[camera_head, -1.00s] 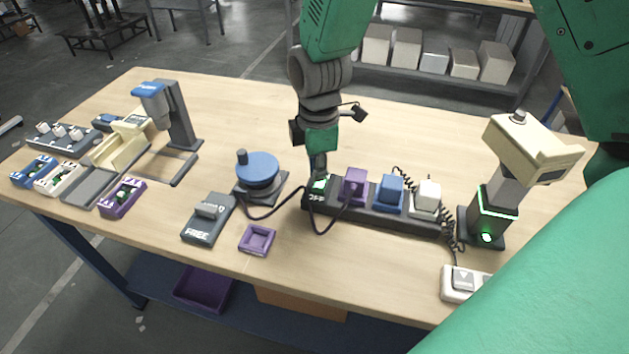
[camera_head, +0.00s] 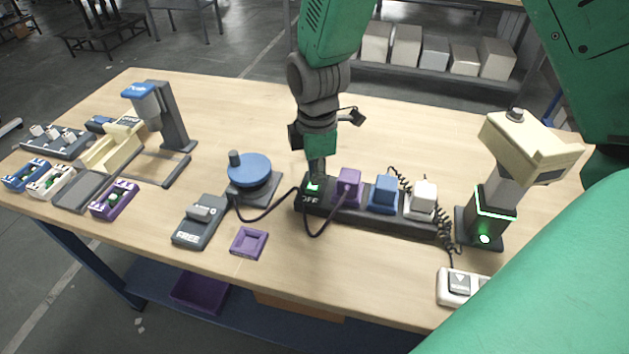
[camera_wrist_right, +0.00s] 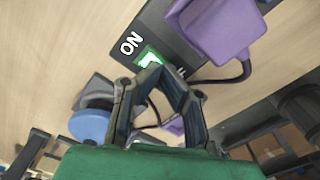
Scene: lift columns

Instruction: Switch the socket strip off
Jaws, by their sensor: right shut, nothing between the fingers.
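The dark socket strip (camera_head: 375,218) lies on the table with a purple, a blue and a white plug in it. Its switch (camera_head: 312,187) at the left end glows green, with an OFF label on the near side. In the right wrist view the green-lit switch (camera_wrist_right: 149,58) sits between an ON label and a partly hidden label. My right gripper (camera_head: 316,179) points down at the switch, shut and empty. Its fingertips (camera_wrist_right: 168,72) overlap the switch's edge in the wrist view; I cannot tell whether they touch it. My left gripper is not in view.
A blue round knob device (camera_head: 250,170) and a grey FREE/ZERO pedal (camera_head: 200,222) are left of the strip. A beige-headed device (camera_head: 490,215) with green lights stands at its right. A purple square tray (camera_head: 249,243) lies in front. Cables loop around the strip.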

